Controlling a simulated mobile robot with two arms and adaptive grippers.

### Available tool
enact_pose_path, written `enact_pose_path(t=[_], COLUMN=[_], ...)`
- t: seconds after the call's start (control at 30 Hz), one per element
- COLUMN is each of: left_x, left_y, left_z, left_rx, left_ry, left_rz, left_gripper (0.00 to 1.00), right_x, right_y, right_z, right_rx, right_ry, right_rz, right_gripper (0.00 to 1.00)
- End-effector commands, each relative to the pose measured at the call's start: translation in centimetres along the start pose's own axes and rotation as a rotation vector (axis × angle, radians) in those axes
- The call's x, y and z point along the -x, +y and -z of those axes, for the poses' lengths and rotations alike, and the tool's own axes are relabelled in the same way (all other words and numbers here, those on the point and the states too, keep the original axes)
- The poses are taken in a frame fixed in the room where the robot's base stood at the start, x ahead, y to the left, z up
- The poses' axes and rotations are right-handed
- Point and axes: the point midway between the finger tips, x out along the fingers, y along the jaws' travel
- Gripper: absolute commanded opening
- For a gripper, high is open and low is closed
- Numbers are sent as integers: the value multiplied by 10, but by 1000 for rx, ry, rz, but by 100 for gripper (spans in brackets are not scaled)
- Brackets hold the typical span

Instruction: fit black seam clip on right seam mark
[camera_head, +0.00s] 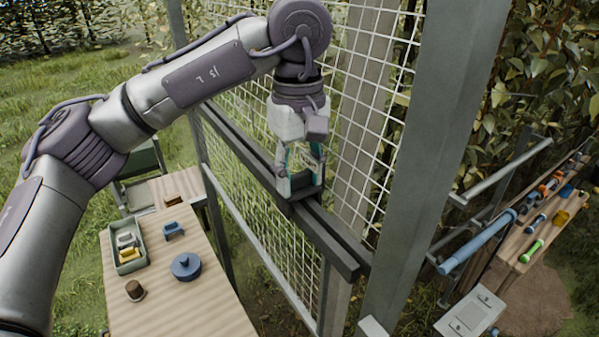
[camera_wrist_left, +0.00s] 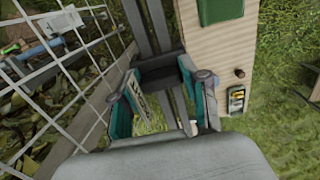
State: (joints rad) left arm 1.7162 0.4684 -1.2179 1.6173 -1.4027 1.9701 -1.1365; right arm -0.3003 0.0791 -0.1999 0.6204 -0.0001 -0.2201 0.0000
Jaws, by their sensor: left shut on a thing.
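My left gripper (camera_head: 301,182) points down at the dark rail (camera_head: 330,240) along the mesh fence. It is shut on the black seam clip (camera_head: 306,191), which sits at the rail's top between the two fingertips. In the left wrist view the clip (camera_wrist_left: 160,76) lies across the rail (camera_wrist_left: 150,25), between the teal-padded fingers of my left gripper (camera_wrist_left: 163,88). I cannot tell whether the clip is seated on the rail or just above it. I cannot make out the right seam mark; the gripper and clip may cover it. My right gripper is not in view.
A wooden table (camera_head: 190,300) at the left holds a green tray (camera_head: 127,262) of small parts, a blue clip (camera_head: 173,230), a blue round piece (camera_head: 186,267) and a brown knob (camera_head: 135,290). A thick grey post (camera_head: 430,150) stands right of the gripper. Several tools lie on a shelf (camera_head: 515,265).

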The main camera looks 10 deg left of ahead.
Motion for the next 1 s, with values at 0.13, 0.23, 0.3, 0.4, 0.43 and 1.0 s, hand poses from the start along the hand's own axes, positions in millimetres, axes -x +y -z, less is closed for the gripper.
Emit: enact_pose_path(t=[0.13, 0.23, 0.3, 0.4, 0.43, 1.0], left_x=[-2, -4, -4, -6, -6, -13], left_y=[0, 0, 0, 0, 0, 0], left_z=[0, 0, 0, 0, 0, 0], left_rx=[0, 0, 0, 0, 0, 0], left_ry=[0, 0, 0, 0, 0, 0], left_rz=[0, 0, 0, 0, 0, 0], left_gripper=[18, 18, 18, 18, 18, 18], right_x=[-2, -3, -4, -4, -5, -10], right_y=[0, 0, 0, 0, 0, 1], right_z=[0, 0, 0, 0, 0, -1], right_rx=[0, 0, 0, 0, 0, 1], right_ry=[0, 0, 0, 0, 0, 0], right_rz=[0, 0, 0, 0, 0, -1], right_gripper=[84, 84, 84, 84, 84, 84])
